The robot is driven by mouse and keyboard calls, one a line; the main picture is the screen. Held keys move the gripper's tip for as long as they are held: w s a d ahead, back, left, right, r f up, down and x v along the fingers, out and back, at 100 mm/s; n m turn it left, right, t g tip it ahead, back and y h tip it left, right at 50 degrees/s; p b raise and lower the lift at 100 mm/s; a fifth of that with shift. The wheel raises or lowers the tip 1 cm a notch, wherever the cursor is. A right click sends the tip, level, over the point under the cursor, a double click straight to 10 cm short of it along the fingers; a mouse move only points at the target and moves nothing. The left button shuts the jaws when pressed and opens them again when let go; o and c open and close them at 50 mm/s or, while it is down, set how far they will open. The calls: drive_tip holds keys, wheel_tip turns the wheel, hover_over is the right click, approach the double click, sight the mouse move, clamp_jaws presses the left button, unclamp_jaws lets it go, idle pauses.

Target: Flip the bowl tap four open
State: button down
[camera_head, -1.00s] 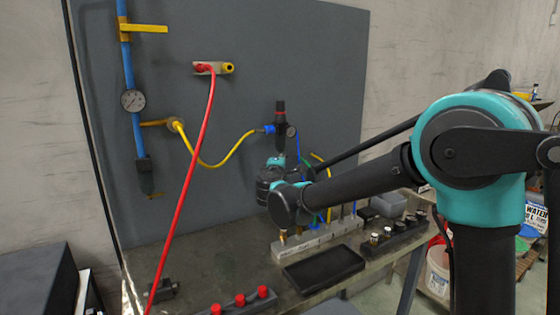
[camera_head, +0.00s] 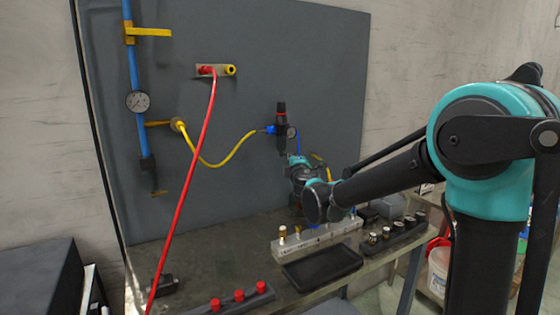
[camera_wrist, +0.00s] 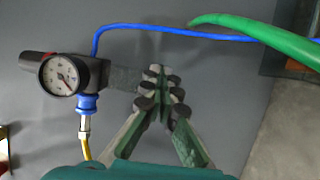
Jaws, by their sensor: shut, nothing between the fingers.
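My gripper (camera_wrist: 160,85) is shut and empty in the wrist view, its fingertips together in front of the grey board. A black regulator with a round white gauge (camera_wrist: 60,75) is just left of the fingertips; it also shows on the board in the head view (camera_head: 281,125). I cannot tell which part is bowl tap four. In the head view my wrist hides the fingertips and part of the board below the regulator.
A blue hose (camera_wrist: 190,32) and a thick green hose (camera_wrist: 255,38) run above and right of my fingers. On the bench are a pale labelled block (camera_head: 315,240), a black tray (camera_head: 322,266) and a rail with red knobs (camera_head: 238,297). A red hose (camera_head: 190,165) hangs in front of the board.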

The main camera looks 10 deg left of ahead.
drive_tip(key=shift+w+d, duration=0.3)
drive_tip(key=shift+w, duration=0.2)
drive_tip(key=w+n+g+y, duration=0.1)
drive_tip(key=y, duration=0.1)
drive_tip(key=w+n+g+y, duration=0.1)
drive_tip(key=n+y, duration=0.1)
drive_tip(key=shift+w+d, duration=0.25)
drive_tip(key=shift+d, duration=0.1)
idle(0.4)
drive_tip(key=s+d, duration=0.6)
drive_tip(key=d, duration=0.5)
drive_tip(key=shift+s+d, duration=0.2)
drive_tip(key=shift+s, duration=0.1)
